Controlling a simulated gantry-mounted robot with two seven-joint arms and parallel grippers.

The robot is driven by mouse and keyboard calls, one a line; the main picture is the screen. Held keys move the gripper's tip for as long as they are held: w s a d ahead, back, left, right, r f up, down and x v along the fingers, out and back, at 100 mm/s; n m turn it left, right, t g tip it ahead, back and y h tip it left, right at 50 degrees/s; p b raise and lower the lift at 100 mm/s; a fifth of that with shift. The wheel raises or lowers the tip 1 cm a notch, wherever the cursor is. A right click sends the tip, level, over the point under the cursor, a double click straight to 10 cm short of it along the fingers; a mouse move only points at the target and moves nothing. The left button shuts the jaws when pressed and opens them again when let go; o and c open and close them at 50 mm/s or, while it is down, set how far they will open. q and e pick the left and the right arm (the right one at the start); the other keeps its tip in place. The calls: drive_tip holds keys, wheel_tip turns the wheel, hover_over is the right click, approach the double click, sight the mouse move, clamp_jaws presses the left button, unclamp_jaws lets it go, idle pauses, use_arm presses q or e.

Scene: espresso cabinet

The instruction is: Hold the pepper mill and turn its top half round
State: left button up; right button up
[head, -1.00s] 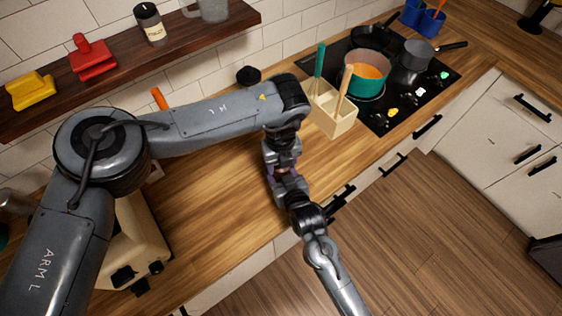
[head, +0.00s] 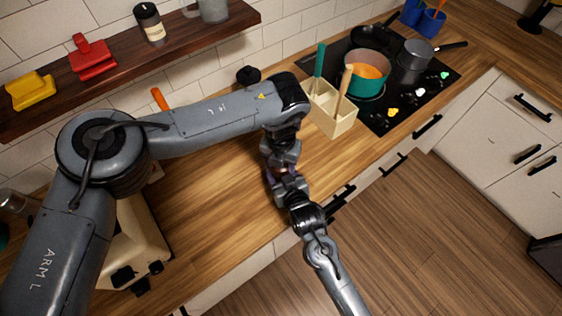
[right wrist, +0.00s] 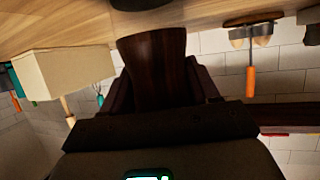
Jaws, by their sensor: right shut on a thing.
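The pepper mill is a dark brown wooden body (right wrist: 155,65) in the right wrist view, which shows the counter upside down. My right gripper (right wrist: 160,90) is shut on it, with a finger on each side. In the head view my right gripper (head: 286,183) reaches in from the bottom over the counter's front edge. My left gripper (head: 282,155) points down from above, directly over the right one. The two grippers hide nearly all of the mill there, so I cannot tell whether the left fingers are closed on its top.
A cream utensil box (head: 333,112) stands right of the grippers, before the hob with a teal pot (head: 366,72). A cream appliance (head: 135,240) stands at the lower left. A wooden shelf (head: 120,68) runs along the wall. The counter between appliance and grippers is clear.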

drive_tip(key=shift+d+f, duration=0.1)
idle(0.3)
use_arm(q)
drive_tip(key=o, duration=1)
drive_tip(key=shift+o, duration=0.2)
